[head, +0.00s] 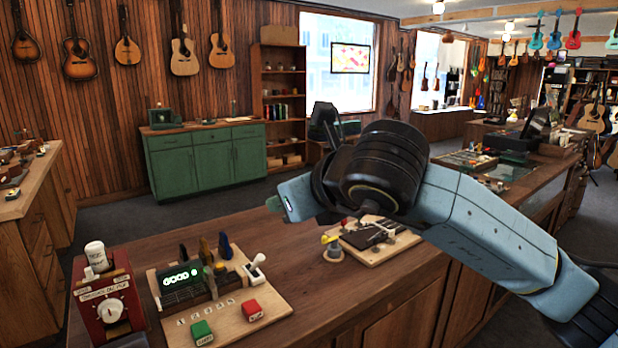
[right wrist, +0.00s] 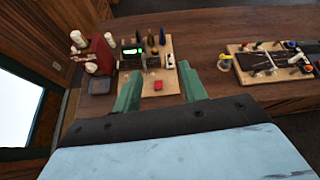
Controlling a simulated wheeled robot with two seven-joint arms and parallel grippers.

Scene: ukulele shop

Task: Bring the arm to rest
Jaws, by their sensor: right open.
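My right arm comes in from the right in the head view, raised over the wooden counter (head: 290,318). My right gripper is mostly hidden there behind its own wrist, with a green fingertip showing at the left end. In the right wrist view both green fingers of the right gripper (right wrist: 160,88) stand apart with nothing between them. Beyond them lies a board (right wrist: 168,89) with a lit green display and a red button. The board also shows in the head view (head: 240,322). My left gripper is not in view.
A red box with a dial (head: 105,303) stands at the counter's left end. A second board with tools (head: 385,243) lies beyond my arm, beside a small yellow-topped item (head: 331,247). A green cabinet (head: 207,160) stands at the back wall. Bare counter lies between the boards.

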